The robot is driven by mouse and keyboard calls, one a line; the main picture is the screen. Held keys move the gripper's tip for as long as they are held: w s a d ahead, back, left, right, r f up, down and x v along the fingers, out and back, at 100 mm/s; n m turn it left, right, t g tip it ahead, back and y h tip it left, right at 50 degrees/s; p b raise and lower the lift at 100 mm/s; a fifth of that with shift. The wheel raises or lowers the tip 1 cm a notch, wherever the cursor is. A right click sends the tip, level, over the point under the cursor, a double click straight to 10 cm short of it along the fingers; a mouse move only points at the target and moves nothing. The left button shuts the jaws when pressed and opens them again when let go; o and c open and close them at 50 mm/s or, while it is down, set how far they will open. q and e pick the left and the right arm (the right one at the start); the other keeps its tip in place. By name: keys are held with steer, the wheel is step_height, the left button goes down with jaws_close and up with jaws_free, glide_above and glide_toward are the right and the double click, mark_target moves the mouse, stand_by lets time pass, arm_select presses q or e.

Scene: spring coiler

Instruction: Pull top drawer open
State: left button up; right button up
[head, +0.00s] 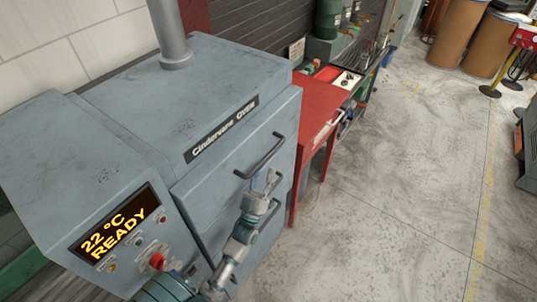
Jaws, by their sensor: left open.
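The grey-blue oven (215,95) fills the left of the head view, with a label across its top front edge. Its top drawer (215,195) looks closed, with a dark bar handle (262,157) on its front. My left gripper (270,178) is open, just below and in front of this handle; I cannot tell whether it touches. My left arm comes up from the bottom and hides part of the lower front. My right gripper is not in view.
A display panel (115,228) with buttons and a red knob is at the oven's left. A red table (318,110) stands beyond the oven. A grey pipe (172,35) rises from its top. The concrete floor (400,200) at right is clear.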

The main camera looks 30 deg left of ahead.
mark_target(267, 157)
arm_select(q)
steer(key=w+r, duration=0.1)
steer(key=w+a+r+p, duration=0.1)
steer(key=shift+w+a+r, duration=0.2)
steer(key=shift+w+r, duration=0.15)
steer(key=shift+w+a+r+y, duration=0.1)
steer(key=shift+w+a+y, duration=0.1)
steer(key=shift+w+y, duration=0.1)
steer(key=shift+d+r, duration=0.1)
steer(key=shift+d, duration=0.3)
steer(key=shift+c, duration=0.4)
steer(key=shift+d, duration=0.15)
jaws_close()
steer(key=shift+a, duration=0.2)
